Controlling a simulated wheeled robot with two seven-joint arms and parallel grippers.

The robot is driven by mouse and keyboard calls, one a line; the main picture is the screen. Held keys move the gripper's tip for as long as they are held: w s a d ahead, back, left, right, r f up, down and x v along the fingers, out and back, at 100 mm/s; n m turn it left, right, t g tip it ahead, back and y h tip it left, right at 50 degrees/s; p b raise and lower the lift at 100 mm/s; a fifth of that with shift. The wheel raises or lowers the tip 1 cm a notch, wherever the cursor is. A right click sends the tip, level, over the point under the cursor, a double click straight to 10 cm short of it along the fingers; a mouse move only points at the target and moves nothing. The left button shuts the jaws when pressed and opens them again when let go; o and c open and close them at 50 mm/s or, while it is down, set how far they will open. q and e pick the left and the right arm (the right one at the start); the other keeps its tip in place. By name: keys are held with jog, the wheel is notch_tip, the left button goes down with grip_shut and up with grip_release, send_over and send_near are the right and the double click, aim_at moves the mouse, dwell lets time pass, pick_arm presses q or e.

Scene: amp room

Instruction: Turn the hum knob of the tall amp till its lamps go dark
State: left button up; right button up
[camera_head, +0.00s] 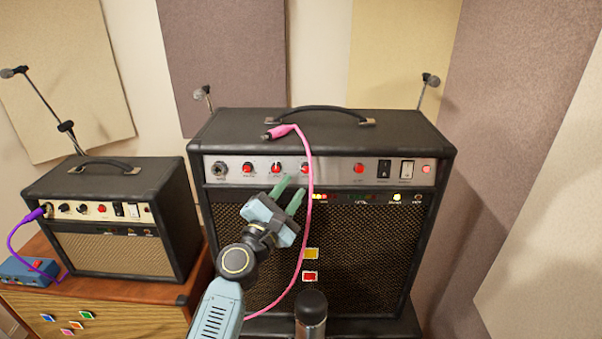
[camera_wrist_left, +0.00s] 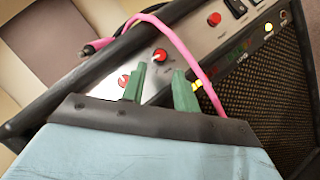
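The tall amp (camera_head: 232,141) stands in the middle, with a silver control panel (camera_head: 332,171) of several red knobs. The labels are too small to tell which knob is hum. In the wrist view, a red knob (camera_wrist_left: 160,55) shows beyond and between the fingertips (camera_wrist_left: 159,72). My right gripper is out of view.
A pink cable (camera_head: 311,215) hangs over the tall amp's front, close right of my gripper. A dark flask (camera_head: 311,313) stands in front. A smaller amp (camera_head: 115,259) with a purple cable (camera_head: 12,236) sits on a cabinet at left, beside a blue pedal (camera_head: 28,272).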

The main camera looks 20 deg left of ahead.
aim_at(304, 170)
pick_arm(q)
jog(key=shift+x, duration=2.65)
jog(key=shift+c, duration=0.4)
grip_shut()
jog(key=m+g+p, duration=0.1)
jog(key=m+p, duration=0.1)
jog(key=r+m+g+h+p, duration=0.1)
jog(key=m+p, duration=0.1)
jog(key=p, duration=0.1)
jog(key=shift+a+h, duration=0.15)
jog(key=shift+h, duration=0.15)
jog(key=shift+f+m+g+p, duration=0.2)
jog(key=shift+m+g+p, duration=0.2)
jog(key=shift+m+p, duration=0.25)
jog(key=shift+h, duration=0.3)
jog(key=shift+f, duration=0.1)
jog(key=shift+o, duration=0.4)
grip_release()
